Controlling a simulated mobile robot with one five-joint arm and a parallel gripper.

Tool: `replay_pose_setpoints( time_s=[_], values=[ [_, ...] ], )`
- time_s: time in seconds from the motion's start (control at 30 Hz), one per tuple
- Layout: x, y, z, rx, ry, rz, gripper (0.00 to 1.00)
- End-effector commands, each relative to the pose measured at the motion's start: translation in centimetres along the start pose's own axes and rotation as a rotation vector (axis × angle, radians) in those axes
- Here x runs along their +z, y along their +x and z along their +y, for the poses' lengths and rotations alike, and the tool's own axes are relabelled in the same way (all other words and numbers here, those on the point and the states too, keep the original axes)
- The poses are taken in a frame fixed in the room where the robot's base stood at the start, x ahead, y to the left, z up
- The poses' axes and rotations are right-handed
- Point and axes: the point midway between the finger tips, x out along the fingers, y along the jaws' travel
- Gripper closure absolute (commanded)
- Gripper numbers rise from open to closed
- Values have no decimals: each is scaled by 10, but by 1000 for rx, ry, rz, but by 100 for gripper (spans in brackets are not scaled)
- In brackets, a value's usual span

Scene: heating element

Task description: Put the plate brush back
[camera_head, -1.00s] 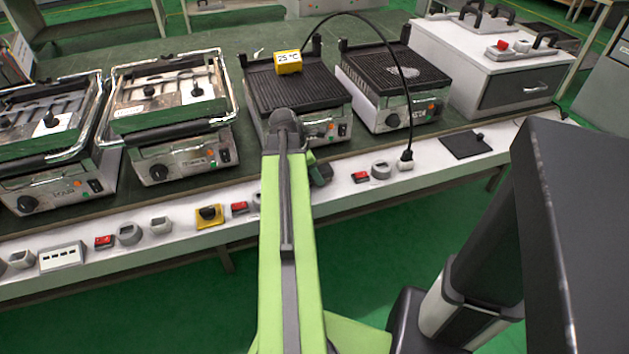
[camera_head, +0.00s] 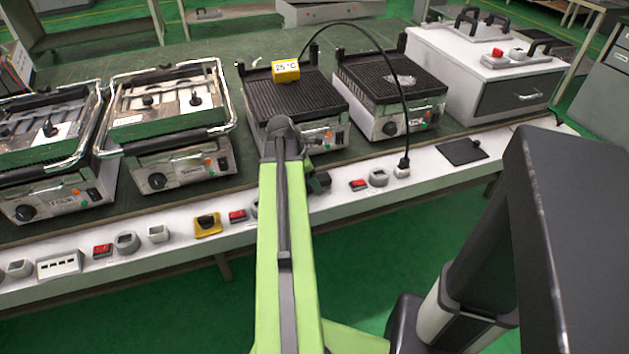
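I cannot make out the plate brush in this view. My green arm rises in front of the bench, and its dark elbow joint is before the left open grill (camera_head: 300,97). A dark and green part of my arm shows just right of this joint. My gripper's fingers are hidden behind the arm, so I cannot see whether they hold anything. The right open grill (camera_head: 393,88) has a pale patch on its ribbed plate. A flat black pad (camera_head: 460,152) lies on the white front strip at the right.
A yellow 25 °C display (camera_head: 286,71) sits on the left open grill, with a black cable arching to a plug (camera_head: 402,170). Switches and sockets line the white strip (camera_head: 340,203). A white drawer cabinet (camera_head: 455,62) stands right.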

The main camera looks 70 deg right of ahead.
Motion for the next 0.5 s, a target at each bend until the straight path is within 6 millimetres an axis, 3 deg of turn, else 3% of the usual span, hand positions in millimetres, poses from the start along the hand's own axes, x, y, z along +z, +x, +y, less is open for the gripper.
replay_pose_setpoints(
  time_s=[0.3, 0.5],
  values=[
    [5, -75, 0, 1, -1, 0, 35],
    [4, -111, 0, 0, -1, 0, 35]
  ],
)
